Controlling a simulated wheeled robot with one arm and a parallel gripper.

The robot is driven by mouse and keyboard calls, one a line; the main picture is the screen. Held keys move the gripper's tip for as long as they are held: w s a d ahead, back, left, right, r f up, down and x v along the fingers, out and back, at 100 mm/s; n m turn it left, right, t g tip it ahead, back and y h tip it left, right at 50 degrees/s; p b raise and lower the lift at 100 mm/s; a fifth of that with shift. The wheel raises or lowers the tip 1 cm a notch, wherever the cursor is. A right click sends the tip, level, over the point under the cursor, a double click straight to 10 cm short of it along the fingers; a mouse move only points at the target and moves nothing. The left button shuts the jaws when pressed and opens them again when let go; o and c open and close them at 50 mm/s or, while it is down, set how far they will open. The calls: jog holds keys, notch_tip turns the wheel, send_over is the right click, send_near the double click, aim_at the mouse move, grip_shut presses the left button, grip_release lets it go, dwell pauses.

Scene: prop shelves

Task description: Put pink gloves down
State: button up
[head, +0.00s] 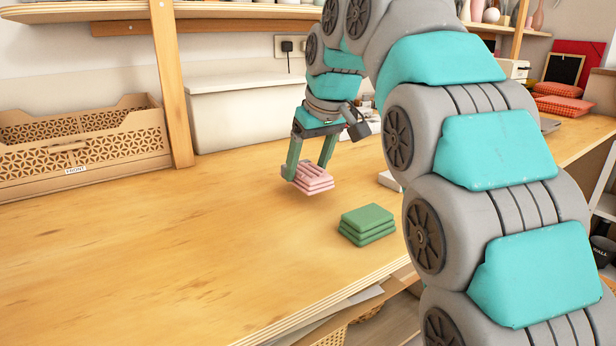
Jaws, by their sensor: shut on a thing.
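The pink gloves (314,180) look like a small flat folded stack. My gripper (308,176) is shut on them, its green fingers reaching down from the wrist. The stack is over the wooden worktop (130,240), very low; I cannot tell whether it touches the surface. The fingers hide part of the stack.
A green folded stack (367,224) lies on the worktop in front and to the right. A tan crate (85,140) labelled "FRONT" stands at the left by a wooden post (171,80). A white box (240,112) stands behind. The worktop's left and middle are clear.

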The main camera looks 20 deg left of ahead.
jog(key=shift+f, duration=1.3)
jog(key=shift+f, duration=0.15)
jog(key=o, duration=1.1)
jog(key=shift+o, duration=0.2)
jog(key=p+v, duration=0.3)
jog(key=v, duration=0.8)
jog(key=shift+r, duration=0.3)
jog(key=shift+s+d+r, duration=0.15)
jog(key=shift+s+r, duration=0.05)
jog(key=shift+r, duration=0.2)
